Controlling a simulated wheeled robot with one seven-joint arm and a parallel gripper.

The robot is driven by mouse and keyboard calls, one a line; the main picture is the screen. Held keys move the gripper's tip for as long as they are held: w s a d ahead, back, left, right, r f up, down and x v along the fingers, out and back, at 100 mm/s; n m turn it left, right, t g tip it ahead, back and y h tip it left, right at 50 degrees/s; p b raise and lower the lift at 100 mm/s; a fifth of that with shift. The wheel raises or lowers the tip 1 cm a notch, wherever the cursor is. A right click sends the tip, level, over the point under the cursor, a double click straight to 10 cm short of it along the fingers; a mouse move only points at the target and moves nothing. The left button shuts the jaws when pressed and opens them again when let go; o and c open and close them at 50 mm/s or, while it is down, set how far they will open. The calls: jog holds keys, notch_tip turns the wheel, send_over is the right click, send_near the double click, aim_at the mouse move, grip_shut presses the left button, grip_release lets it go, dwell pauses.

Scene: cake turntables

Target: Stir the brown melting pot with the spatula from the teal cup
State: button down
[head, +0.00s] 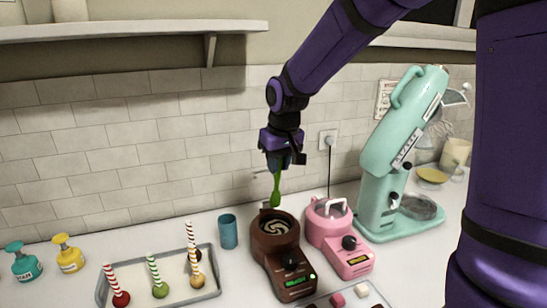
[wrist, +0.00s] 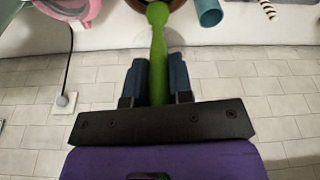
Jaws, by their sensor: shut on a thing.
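My gripper (head: 283,160) is shut on a green spatula (head: 276,188), which hangs head-down above the back of the brown melting pot (head: 271,244). The spatula (wrist: 159,60) also shows between the two fingers in the wrist view (wrist: 160,80). The pot is open, with a pale swirl in dark contents, and a green light on its front. The spatula's tip appears at or just above the pot's back rim; I cannot tell whether it touches the contents. The teal cup (head: 228,231) stands left of the brown pot, and nothing sticks out of it.
A pink melting pot (head: 337,238) stands close to the right of the brown one. A mint stand mixer (head: 391,165) is further right. A tray (head: 211,291) with striped-stick treats lies at front left. Teal (head: 24,262) and yellow (head: 68,254) bottles stand far left.

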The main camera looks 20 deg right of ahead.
aim_at(277, 204)
jog(key=shift+s+f+x, duration=0.1)
jog(key=shift+s+x, duration=0.25)
jog(key=shift+x, duration=1.45)
jog(key=shift+s+f+x, duration=0.1)
jog(key=shift+s+x, duration=0.3)
jog(key=shift+x, duration=1.4)
jog(key=shift+s+f+x, duration=0.1)
jog(key=shift+s+x, duration=0.25)
jog(key=shift+x, duration=1.45)
jog(key=shift+d+f, duration=0.15)
jog(key=shift+d, duration=0.1)
jog(key=shift+f, duration=0.3)
jog(key=shift+a, duration=0.2)
